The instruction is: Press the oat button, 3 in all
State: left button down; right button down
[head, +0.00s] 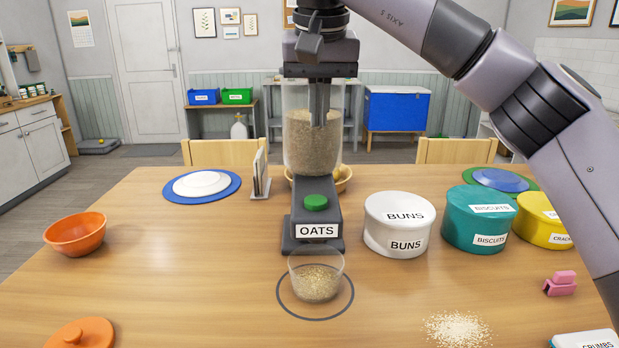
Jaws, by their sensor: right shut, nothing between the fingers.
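The oats dispenser (303,228) stands mid-table with a clear hopper part full of oats. Its green button (316,203) sits on top of the grey base, above the OATS label. My right gripper (319,122) points down in front of the hopper, shut and empty, its fingertips above the button and apart from it. A clear glass bowl (316,282) with some oats in it stands below the dispenser, inside a dark ring (342,303) marked on the table. My left gripper is out of view.
White BUNS (385,240), teal BISCUITS (458,235) and yellow (550,230) tins stand right of the dispenser. An orange bowl (76,236) is at left, an orange lid (82,332) front left. Spilled crumbs (457,330) and a pink clip (560,284) lie front right.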

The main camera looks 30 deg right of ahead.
jog(key=shift+s, duration=0.1)
send_near(317, 199)
jog(key=x, duration=0.5)
jog(key=shift+w+d+f, duration=0.1)
jog(key=shift+w+d, duration=0.05)
jog(key=shift+w, duration=0.1)
jog(key=shift+f, duration=0.65)
